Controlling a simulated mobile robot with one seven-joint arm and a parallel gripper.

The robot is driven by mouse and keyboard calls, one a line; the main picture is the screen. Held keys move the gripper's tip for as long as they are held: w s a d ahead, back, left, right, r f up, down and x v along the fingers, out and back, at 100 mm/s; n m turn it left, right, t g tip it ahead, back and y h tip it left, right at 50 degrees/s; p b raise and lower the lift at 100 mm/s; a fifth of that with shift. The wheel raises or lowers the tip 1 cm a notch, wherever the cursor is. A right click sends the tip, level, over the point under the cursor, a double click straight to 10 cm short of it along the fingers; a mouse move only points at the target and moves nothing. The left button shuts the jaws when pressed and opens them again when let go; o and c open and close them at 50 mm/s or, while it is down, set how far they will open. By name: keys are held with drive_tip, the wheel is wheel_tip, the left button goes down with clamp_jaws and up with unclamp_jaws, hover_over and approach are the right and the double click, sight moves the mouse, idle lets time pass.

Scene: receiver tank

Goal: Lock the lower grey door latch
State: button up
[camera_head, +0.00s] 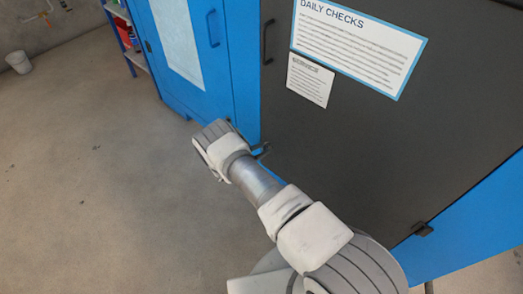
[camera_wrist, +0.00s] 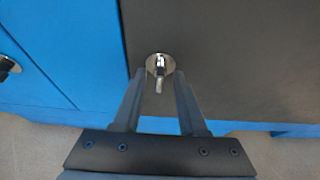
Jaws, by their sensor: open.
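The lower latch of the grey door (camera_wrist: 205,40) is a small shiny knob on a round plate (camera_wrist: 160,66), near the door's lower left edge in the wrist view. Its short lever points down toward me. My gripper (camera_wrist: 159,76) is open, with one finger on each side of the latch lever. I cannot tell whether the fingers touch it. In the head view the dark grey door (camera_head: 375,140) looks closed, and a small part of the latch (camera_head: 262,150) shows beside my wrist. My fingers are hidden there behind the wrist.
A blue cabinet door (camera_head: 222,60) with a handle adjoins on the left; its own latch (camera_wrist: 7,66) shows in the wrist view. A dark handle (camera_head: 267,42) and papers (camera_head: 358,42) are higher on the grey door. The concrete floor at left is clear, with a bucket (camera_head: 18,62) far back.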

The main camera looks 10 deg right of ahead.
clamp_jaws()
idle(0.4)
drive_tip(key=m+p, duration=0.1)
drive_tip(key=m+t+y+p, duration=0.1)
drive_tip(key=shift+s+r+m+t, duration=0.1)
drive_tip(key=shift+s+m+t, duration=0.1)
drive_tip(key=shift+m+t, duration=0.1)
drive_tip(key=m+t, duration=0.2)
drive_tip(key=m, duration=0.1)
drive_tip(key=m+t, duration=0.2)
drive_tip(key=m, duration=0.2)
drive_tip(key=f+m+t, duration=0.1)
drive_tip(key=m, duration=0.2)
drive_tip(key=shift+s+d+f+m+t+y, duration=0.1)
drive_tip(key=shift+s+d+m+t+y, duration=0.1)
drive_tip(key=shift+m+t+y, duration=0.2)
drive_tip(key=shift+b, duration=0.35)
